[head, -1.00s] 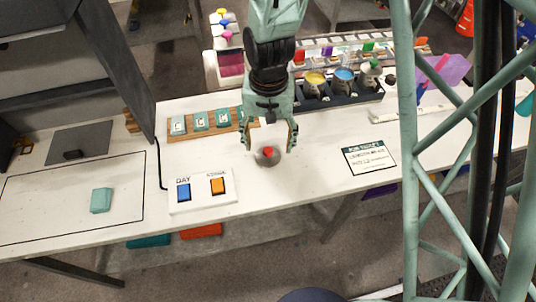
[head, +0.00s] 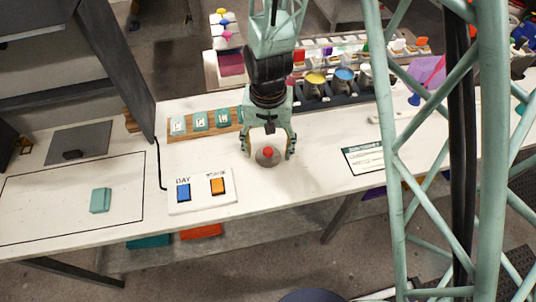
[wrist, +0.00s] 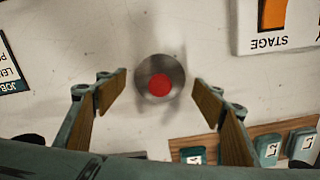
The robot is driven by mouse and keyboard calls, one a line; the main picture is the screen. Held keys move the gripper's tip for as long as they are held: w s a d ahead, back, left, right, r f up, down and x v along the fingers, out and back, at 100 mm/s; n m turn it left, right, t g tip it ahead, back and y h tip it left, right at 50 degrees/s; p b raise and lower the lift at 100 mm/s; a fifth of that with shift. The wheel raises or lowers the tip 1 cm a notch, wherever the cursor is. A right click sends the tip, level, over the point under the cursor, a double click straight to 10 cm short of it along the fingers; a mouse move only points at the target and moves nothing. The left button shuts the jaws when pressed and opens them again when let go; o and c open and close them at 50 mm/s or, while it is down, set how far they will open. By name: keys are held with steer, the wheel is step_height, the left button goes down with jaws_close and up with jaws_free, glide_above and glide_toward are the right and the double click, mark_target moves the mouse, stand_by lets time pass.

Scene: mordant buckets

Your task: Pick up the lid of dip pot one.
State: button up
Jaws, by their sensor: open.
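A round grey metal lid with a red knob (head: 267,152) lies on the white table top, and I cannot tell from any marking which pot it belongs to. It shows whole in the wrist view (wrist: 150,91), near the middle. My gripper (head: 270,146) points down over the lid, open and empty, with one finger to each side of it. In the wrist view, the lid lies just beyond and between the wooden-faced fingertips (wrist: 160,78), with a gap on both sides. Pots with yellow (head: 315,80) and blue (head: 344,75) contents stand in a dark rack behind.
A white panel with blue and orange buttons (head: 204,204) lies left of the lid. A wooden strip with several teal tiles (head: 174,138) lies behind left. A sign card (head: 364,158) lies to the right. The table around the lid is clear. A teal block (head: 100,200) sits far left.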

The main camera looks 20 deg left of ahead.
mark_target(268, 150)
steer(key=shift+c, duration=0.7)
steer(key=c, duration=0.8)
steer(key=shift+r, duration=0.25)
steer(key=shift+r, duration=1.4)
steer(key=shift+s+d+r, duration=0.1)
steer(key=shift+r, duration=0.05)
steer(key=s+d, duration=0.2)
steer(key=s, duration=0.1)
steer(key=s+d, duration=0.3)
steer(key=s, duration=0.1)
steer(key=s+d+r, duration=0.1)
steer(key=s+d, duration=0.2)
steer(key=shift+s+r, duration=0.1)
steer(key=shift+s, duration=0.2)
steer(key=shift+s+d+r+b, duration=0.2)
steer(key=shift+s+d+b, duration=0.45)
steer(key=shift+s, duration=0.3)
